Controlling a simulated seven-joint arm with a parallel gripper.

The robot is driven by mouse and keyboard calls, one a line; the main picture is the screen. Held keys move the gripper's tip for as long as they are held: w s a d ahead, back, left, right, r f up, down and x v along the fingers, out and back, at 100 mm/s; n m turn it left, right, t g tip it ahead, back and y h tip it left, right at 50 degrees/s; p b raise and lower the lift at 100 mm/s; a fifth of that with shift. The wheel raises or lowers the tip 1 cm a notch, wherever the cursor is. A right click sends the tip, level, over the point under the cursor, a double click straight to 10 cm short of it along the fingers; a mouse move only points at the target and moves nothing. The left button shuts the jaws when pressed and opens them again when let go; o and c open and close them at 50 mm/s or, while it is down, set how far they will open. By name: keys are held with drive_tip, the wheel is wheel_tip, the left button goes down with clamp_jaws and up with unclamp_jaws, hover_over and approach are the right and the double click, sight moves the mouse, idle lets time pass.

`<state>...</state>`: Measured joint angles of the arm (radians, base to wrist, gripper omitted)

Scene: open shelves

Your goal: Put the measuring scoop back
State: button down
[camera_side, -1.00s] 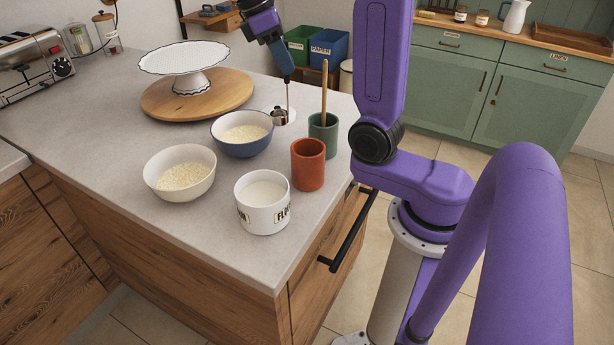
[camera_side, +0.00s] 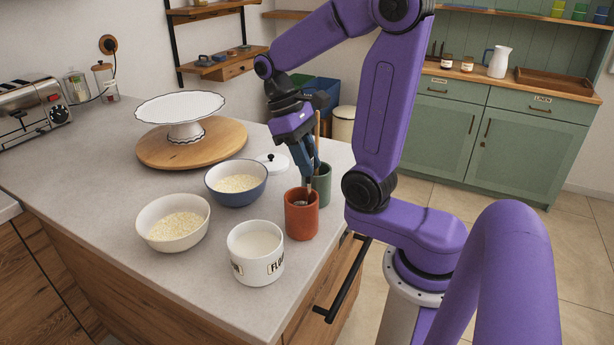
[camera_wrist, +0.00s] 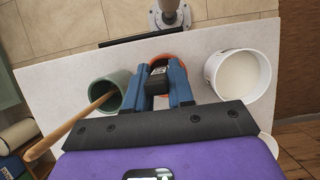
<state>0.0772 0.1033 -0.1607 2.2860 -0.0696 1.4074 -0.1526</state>
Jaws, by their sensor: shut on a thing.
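My gripper (camera_side: 308,182) is shut on the measuring scoop, pointing down over the mouth of the terracotta cup (camera_side: 301,222). In the wrist view, the scoop's dark handle end (camera_wrist: 158,79) shows between my blue fingers. A bit of grey metal, likely the scoop's bowl (camera_side: 300,203), shows at the cup's mouth. I cannot tell whether the scoop rests on the cup's bottom. The white flour canister (camera_side: 255,264) stands open and full of white powder, in front of the cup. Its likely lid (camera_side: 272,161) lies flat behind the blue bowl.
A green cup (camera_side: 322,186) with a wooden spoon (camera_wrist: 75,125) stands close beside the terracotta cup. A blue bowl (camera_side: 237,196) and a cream bowl (camera_side: 172,236) of grains stand to the left. A cake stand (camera_side: 184,128) is farther back. The counter's right edge is close.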

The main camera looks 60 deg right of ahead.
sight(307, 182)
drive_tip(key=shift+f, duration=1.85)
drive_tip(key=c, duration=1)
unclamp_jaws()
drive_tip(key=v, duration=1.2)
drive_tip(key=s+a+f+n+t+h, duration=0.1)
drive_tip(key=s+a+f+n+t, duration=0.25)
drive_tip(key=a+f+n, duration=0.3)
drive_tip(key=s+a+f+n, duration=0.1)
drive_tip(key=s+n, duration=0.1)
drive_tip(key=s, duration=0.2)
drive_tip(key=s+a+f+n+t+y, duration=0.1)
drive_tip(key=s+f+n, duration=0.1)
drive_tip(key=s, duration=0.2)
drive_tip(key=s+a+f+n, duration=0.1)
drive_tip(key=s+n, duration=0.1)
drive_tip(key=s, duration=0.2)
drive_tip(key=shift+s+a+f, duration=0.25)
drive_tip(key=shift+a+f, duration=0.1)
drive_tip(key=shift+a, duration=0.05)
